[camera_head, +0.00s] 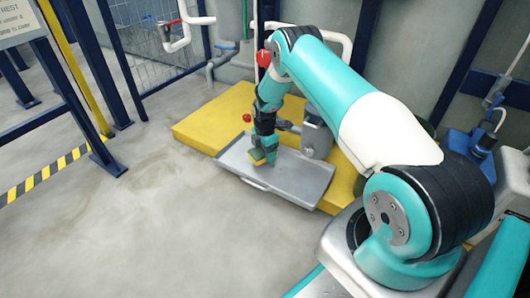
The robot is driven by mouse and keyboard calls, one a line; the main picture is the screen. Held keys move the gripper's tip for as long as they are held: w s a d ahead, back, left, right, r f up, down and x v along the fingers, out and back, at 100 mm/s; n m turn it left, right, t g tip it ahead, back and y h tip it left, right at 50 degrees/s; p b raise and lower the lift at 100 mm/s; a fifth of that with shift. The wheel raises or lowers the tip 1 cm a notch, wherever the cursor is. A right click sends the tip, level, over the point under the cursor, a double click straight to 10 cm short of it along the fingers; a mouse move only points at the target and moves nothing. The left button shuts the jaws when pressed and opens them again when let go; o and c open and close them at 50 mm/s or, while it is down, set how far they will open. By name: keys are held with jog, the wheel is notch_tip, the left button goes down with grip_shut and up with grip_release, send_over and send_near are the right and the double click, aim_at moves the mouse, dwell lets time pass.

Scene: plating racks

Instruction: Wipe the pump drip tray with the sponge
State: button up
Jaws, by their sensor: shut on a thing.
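The pump drip tray (292,183) is a grey metal tray with a low rim, lying at the front of a yellow plinth. My gripper (262,152) points down over the tray's left part. It is shut on the sponge (258,156), a small yellow and green block. The sponge is at or just above the tray's surface; I cannot tell whether it touches. My arm hides part of the tray's back edge and what lies behind it.
A grey pump (317,136) stands right behind the tray on the yellow plinth (205,124). A vertical pipe with red knobs stands close to my gripper. White pipes run along the wall. Blue posts (105,158) stand at left. The floor (130,215) in front is clear.

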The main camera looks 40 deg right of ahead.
jog(key=r, duration=0.1)
jog(key=w+r, duration=0.1)
jog(key=shift+w+a+r+p, duration=0.25)
jog(key=shift+a+r+p, duration=0.15)
jog(key=shift+s+d+r+p, duration=0.1)
jog(key=shift+s+r+p, duration=0.05)
jog(key=shift+r+p, duration=0.5)
jog(key=shift+s+d+r+p, duration=0.1)
jog(key=shift+r+p, duration=0.45)
jog(key=shift+r, duration=0.15)
jog(key=shift+f, duration=0.1)
